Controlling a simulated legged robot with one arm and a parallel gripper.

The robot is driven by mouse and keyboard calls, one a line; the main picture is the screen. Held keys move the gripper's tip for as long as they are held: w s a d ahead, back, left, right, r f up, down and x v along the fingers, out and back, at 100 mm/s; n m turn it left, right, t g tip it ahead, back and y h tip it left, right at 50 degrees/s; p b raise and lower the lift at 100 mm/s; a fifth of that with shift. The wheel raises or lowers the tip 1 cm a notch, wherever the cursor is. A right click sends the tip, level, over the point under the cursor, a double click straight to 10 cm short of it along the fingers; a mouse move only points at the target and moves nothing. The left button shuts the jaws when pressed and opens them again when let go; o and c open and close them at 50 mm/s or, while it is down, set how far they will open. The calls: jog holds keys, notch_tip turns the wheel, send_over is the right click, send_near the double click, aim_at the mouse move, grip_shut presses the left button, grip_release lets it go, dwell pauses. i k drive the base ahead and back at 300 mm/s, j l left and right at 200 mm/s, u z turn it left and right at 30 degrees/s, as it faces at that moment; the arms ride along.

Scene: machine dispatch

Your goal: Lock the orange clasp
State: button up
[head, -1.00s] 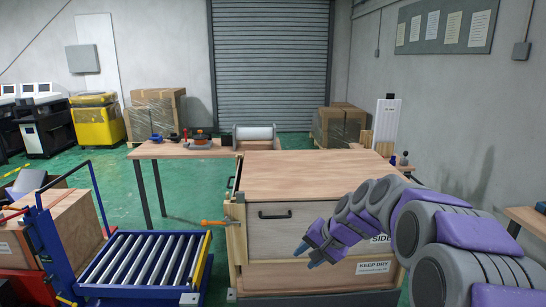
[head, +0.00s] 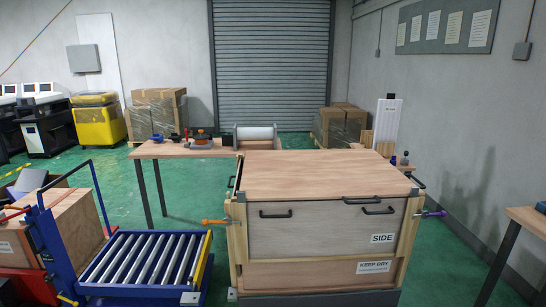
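The orange clasp (head: 215,222) is on the left front corner post of the large wooden crate (head: 310,180). Its orange handle points out to the left, roughly level. A purple clasp (head: 434,213) is on the right front corner post, its handle pointing out to the right. The crate's front panel (head: 300,238) carries two black handles and a SIDE label. My gripper is out of view in the head view now, so its opening is hidden.
A blue roller conveyor (head: 148,262) stands left of the crate, close to the orange clasp. A workbench (head: 175,150) with tools is behind. Another table (head: 530,218) is at the right edge. Green floor is free between crate and right table.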

aim_at(227, 222)
jog(key=i+j, duration=0.3)
jog(key=i, duration=0.15)
jog(key=i+j, duration=0.25)
jog(key=i, duration=0.25)
jog(key=i+j+u, duration=0.1)
jog(key=i+j, duration=0.2)
jog(key=i, duration=0.15)
jog(key=i+j, duration=0.25)
jog(key=i, duration=0.25)
